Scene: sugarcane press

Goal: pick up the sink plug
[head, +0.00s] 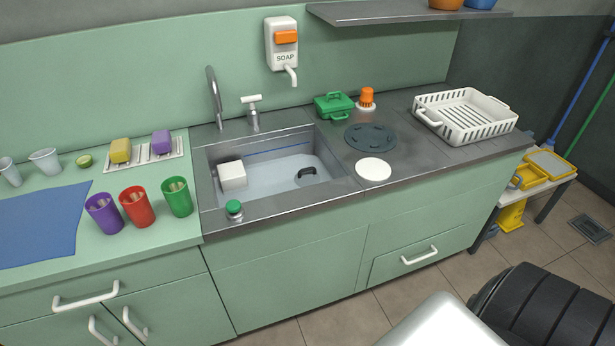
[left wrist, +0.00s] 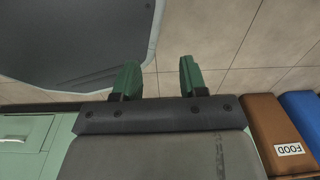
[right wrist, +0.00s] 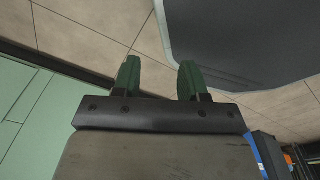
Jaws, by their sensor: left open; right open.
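A black piece with an arched handle, which looks like the sink plug (head: 307,174), sits low in the sink basin (head: 345,186) toward its right side in the head view. The basin seems to hold shallow water, so the plug's lower part is hard to make out. My left gripper (left wrist: 157,75) is open and empty in the left wrist view, over floor tiles. My right gripper (right wrist: 157,77) is open and empty in the right wrist view, also over the floor. Neither gripper shows in the head view, and both are away from the plug.
A white block (head: 232,176) is at the basin's left. A green-capped item (head: 234,209) stands on the front rim, below the faucet (head: 214,98). Purple, red and green cups (head: 177,197) stand left. A white disc (head: 374,169), dark round plate (head: 370,137) and white rack (head: 466,117) lie right.

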